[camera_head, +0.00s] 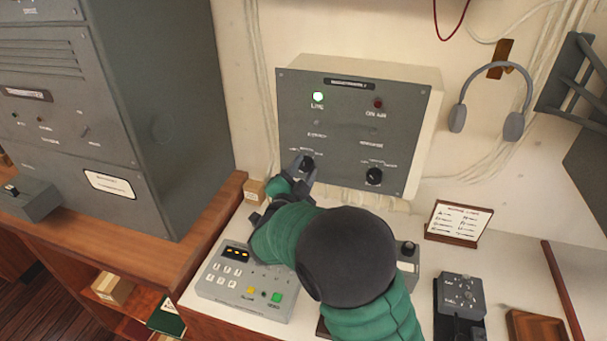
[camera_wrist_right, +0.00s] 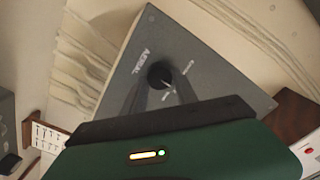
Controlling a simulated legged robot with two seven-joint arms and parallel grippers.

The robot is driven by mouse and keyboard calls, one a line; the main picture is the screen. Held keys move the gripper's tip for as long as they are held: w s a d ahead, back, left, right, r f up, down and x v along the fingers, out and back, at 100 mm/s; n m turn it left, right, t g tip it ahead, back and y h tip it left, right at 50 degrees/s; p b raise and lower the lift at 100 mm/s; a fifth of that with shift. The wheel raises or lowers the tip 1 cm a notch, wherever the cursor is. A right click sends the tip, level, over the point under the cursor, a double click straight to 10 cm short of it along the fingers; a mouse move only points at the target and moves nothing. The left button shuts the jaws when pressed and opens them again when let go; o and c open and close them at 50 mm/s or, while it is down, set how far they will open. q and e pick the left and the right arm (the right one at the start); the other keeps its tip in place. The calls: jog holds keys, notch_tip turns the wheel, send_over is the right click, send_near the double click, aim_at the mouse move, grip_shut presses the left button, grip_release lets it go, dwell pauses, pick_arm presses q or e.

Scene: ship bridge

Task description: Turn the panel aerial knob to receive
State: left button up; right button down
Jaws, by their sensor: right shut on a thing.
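The grey wall panel (camera_head: 350,110) is upright in the head view, with two black knobs low on its face. My right gripper (camera_head: 303,166) is at the lower left knob (camera_head: 308,161), its fingers shut on either side of it. In the right wrist view this black knob (camera_wrist_right: 159,74) sits between my right fingertips (camera_wrist_right: 157,84), below the word AERIAL on the panel (camera_wrist_right: 185,55). A pale mark shows near the knob, but the small position labels are too blurred to read. My left gripper is not in view.
A second black knob (camera_head: 374,176) is to the right. A green lamp (camera_head: 318,96) is lit and a red one (camera_head: 378,104) is dark. A keypad box (camera_head: 243,281) and label stand (camera_head: 458,222) are on the desk. Headphones (camera_head: 492,98) hang at right.

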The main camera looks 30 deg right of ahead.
dwell(0.3)
jog(key=c, duration=1.4)
grip_release()
jog(key=o, duration=0.4)
jog(key=shift+w+f, duration=0.15)
jog(key=shift+w, duration=0.05)
jog(key=shift+o, duration=0.2)
jog(key=shift+s, duration=0.1)
jog(key=shift+s+a, duration=0.1)
jog(key=shift+s, duration=0.05)
jog(key=b+v, duration=0.1)
jog(key=v, duration=1.5)
jog(key=shift+a, duration=0.2)
jog(key=shift+s, duration=0.1)
jog(key=shift+f, duration=0.1)
